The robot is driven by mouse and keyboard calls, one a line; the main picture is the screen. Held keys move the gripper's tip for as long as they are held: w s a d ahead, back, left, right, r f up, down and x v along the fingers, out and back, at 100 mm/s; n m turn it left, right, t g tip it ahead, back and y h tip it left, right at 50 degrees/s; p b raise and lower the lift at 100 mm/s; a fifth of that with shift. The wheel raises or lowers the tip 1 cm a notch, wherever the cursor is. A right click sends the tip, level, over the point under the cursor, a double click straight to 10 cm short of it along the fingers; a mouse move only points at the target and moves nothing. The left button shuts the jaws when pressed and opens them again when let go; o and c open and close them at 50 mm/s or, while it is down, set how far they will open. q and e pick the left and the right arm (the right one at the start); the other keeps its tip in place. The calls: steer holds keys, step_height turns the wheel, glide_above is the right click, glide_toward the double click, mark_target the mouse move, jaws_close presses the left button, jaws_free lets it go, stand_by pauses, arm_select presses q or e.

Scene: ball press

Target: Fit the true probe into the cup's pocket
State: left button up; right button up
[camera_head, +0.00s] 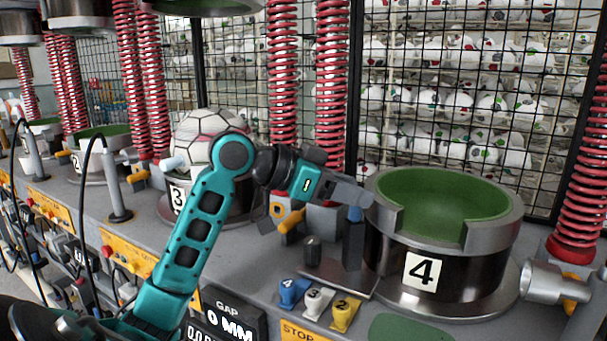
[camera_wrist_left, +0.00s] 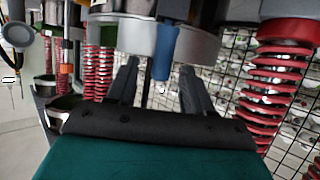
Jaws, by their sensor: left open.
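Cup 4 (camera_head: 422,270) stands at the right, a dark metal cup with a green-lined inside and a cut in its near rim. My left gripper (camera_head: 360,197) is open just left of its rim, fingers pointing right. A dark upright block with a blue top (camera_head: 355,214) stands at the fingertips. In the left wrist view, a blue piece (camera_wrist_left: 164,52) shows between the open fingers (camera_wrist_left: 160,68); I cannot tell whether they touch it. A short dark knob-like piece (camera_head: 312,248) stands on the plate to the left. I cannot tell which piece is the true probe. My right gripper is not in view.
Blue, white and yellow numbered tags (camera_head: 342,314) lie in front of the plate (camera_head: 335,277). A metal cylinder (camera_head: 545,281) sticks out right of cup 4. Red springs (camera_head: 333,80) and a black mesh fence (camera_head: 460,90) stand behind. A ball (camera_head: 205,135) sits in cup 3.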

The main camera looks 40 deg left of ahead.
arm_select(q)
steer(key=v, duration=1.2)
steer(key=shift+s+f, duration=0.1)
